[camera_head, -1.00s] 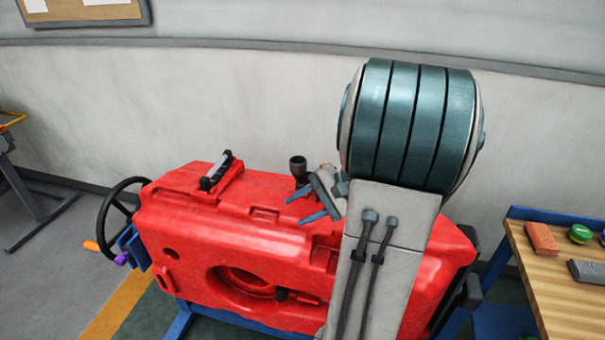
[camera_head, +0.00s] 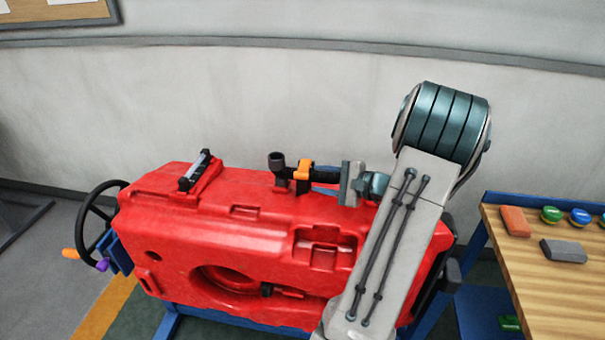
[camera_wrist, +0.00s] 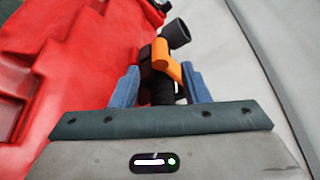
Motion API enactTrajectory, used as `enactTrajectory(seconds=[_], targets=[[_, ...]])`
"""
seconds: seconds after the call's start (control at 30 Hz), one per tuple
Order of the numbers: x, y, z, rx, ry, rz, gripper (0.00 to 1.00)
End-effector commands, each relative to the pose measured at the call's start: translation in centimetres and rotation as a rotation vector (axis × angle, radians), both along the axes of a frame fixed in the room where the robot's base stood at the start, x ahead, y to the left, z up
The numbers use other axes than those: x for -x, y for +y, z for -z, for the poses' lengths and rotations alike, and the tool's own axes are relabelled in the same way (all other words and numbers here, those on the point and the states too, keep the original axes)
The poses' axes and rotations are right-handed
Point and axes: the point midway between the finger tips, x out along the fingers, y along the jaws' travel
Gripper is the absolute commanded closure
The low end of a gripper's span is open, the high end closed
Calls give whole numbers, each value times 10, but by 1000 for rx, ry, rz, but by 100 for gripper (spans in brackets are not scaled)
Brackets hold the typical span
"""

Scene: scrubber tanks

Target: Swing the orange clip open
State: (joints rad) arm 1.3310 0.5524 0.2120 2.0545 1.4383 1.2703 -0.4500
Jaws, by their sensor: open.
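The orange clip (camera_head: 304,170) sits on a black pipe fitting (camera_head: 277,160) on top of the red tank (camera_head: 230,215). In the wrist view the orange clip (camera_wrist: 166,58) lies over the black pipe, ahead of my gripper and between the lines of its fingers. My gripper (camera_wrist: 160,82) is open, its two blue fingers apart on either side of the black pipe. In the head view my gripper (camera_head: 330,175) is just right of the clip, and its fingers are hard to make out there. I cannot tell whether a finger touches the clip.
A black handwheel (camera_head: 97,212) with an orange knob is on the tank's left end. A grey and black latch (camera_head: 195,170) stands on top. A wooden table (camera_head: 535,270) with blocks and round tins is at the right. The wall is close behind.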

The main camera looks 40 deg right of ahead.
Motion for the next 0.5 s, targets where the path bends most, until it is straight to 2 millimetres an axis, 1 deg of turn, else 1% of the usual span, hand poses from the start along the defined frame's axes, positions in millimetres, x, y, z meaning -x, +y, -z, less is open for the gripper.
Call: enactTrajectory(seconds=[0.03,0.1,0.2,0.33,0.5], targets=[[-10,5,0,-4,1,-4,59],[-23,10,3,-3,1,-4,59],[-37,15,7,-2,2,-2,59],[-50,20,11,-1,1,-1,59],[-57,23,13,1,1,0,59]])
